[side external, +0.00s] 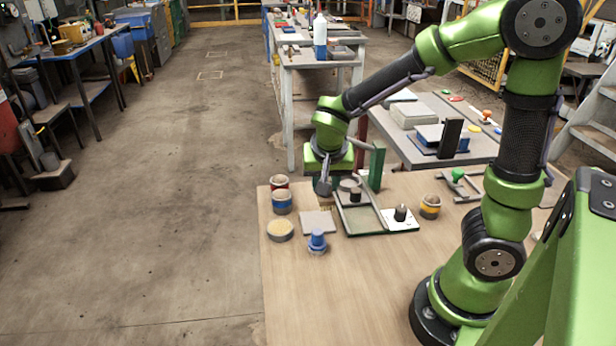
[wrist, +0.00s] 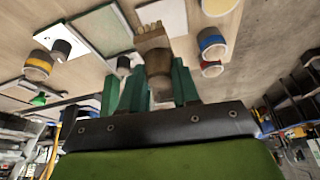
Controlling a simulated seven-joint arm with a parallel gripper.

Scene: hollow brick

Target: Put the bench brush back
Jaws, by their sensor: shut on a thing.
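The bench brush (wrist: 157,62) has a brown wooden body and pale bristles at its far end. In the wrist view it lies between the two green fingers of my gripper (wrist: 150,88), which is shut on it. In the side view my gripper (side external: 323,186) hangs low over the left part of the wooden table, just left of a shallow green-floored tray (side external: 372,222). The brush is mostly hidden by the gripper there, and I cannot tell whether it touches the table. Which spot is the brush's own place is not clear from these frames.
A green upright (side external: 376,165) and a black-knobbed white plate (side external: 400,219) are to the right.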

